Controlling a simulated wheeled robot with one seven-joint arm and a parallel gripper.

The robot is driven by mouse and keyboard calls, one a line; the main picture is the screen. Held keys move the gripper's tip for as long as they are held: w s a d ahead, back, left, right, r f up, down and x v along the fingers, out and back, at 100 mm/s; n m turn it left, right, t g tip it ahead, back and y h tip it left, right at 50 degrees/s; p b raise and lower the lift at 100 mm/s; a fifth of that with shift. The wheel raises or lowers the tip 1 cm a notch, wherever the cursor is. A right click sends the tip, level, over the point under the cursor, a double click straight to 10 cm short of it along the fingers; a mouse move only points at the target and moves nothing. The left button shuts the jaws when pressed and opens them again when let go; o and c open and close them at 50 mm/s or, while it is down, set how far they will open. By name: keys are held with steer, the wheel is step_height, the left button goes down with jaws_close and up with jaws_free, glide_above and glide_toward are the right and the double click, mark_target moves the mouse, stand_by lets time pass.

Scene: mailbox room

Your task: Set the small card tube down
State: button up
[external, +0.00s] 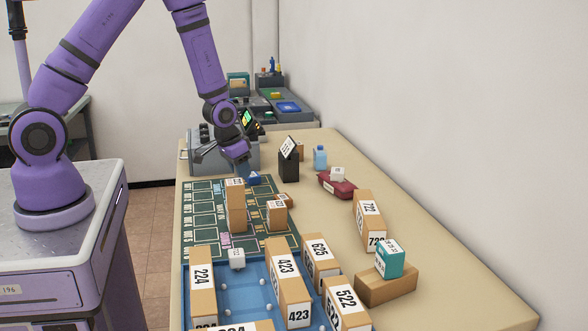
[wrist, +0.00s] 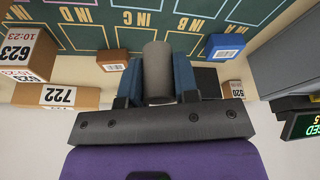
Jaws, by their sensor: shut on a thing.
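My gripper (wrist: 157,88) is shut on the small card tube (wrist: 158,70), a grey-brown cylinder between its two blue fingers in the wrist view. The tube is over or at the edge of the green sorting mat (wrist: 85,36); I cannot tell whether it touches the surface. In the external view my gripper (external: 241,164) is low at the far end of the mat (external: 202,222), pointing down. The tube cannot be made out there. A small blue box (wrist: 223,46) lies close to the right finger, and a small brown box (wrist: 112,59) lies to the left.
A tall brown box (external: 237,208) and a shorter one (external: 277,217) stand nearby. A black box (external: 288,165), a blue bottle (external: 320,157) and a dark red item (external: 338,187) are to the right. A blue tray (external: 226,273) with numbered parcels is in front.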

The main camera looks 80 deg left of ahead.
steer(key=w+d+r+m+h, duration=0.1)
steer(key=w+d+m, duration=0.1)
steer(key=w+d, duration=0.35)
steer(key=w+d+r+m, duration=0.1)
steer(key=w+d+m, duration=0.15)
steer(key=d, duration=0.65)
steer(key=s+d+f+m+h, duration=0.1)
steer(key=s+d+m+h, duration=0.2)
steer(key=s+d+m, duration=0.8)
steer(key=shift+s+d+f+n+g, duration=0.15)
steer(key=shift+s+f+n, duration=0.2)
steer(key=shift+f, duration=0.95)
steer(key=shift+s+d+f+n+g, duration=0.1)
steer(key=shift+s+f+n, duration=0.3)
steer(key=shift+f, duration=0.85)
steer(key=shift+s+d+f+n+g, duration=0.15)
steer(key=shift+f+n, duration=0.35)
steer(key=shift+f, duration=0.8)
steer(key=shift+f, duration=0.1)
steer(key=o, duration=0.9)
